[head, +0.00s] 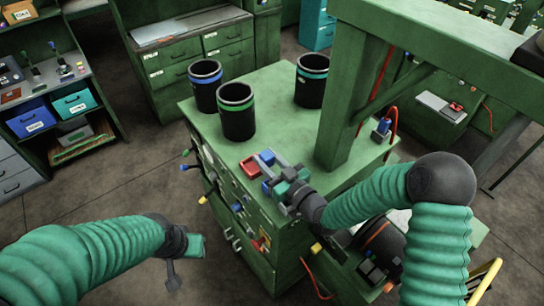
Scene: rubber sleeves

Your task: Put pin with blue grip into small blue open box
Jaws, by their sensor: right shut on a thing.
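My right gripper (277,174) is over the left front part of the green cabinet top. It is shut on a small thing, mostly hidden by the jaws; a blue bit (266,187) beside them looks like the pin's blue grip. The small blue open box (267,157) is just beyond the jaws, beside a small red box (250,166). I cannot tell whether the gripper touches either box. My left gripper (192,248) hangs over the floor left of the cabinet, and its jaw opening does not show clearly.
Three black cylinders with coloured bands, such as the green-banded one (237,118), stand on the cabinet top (275,115). A thick green post (350,110) rises right of the boxes. Coloured handles (237,208) stick out of the cabinet's left side. Floor is free further left.

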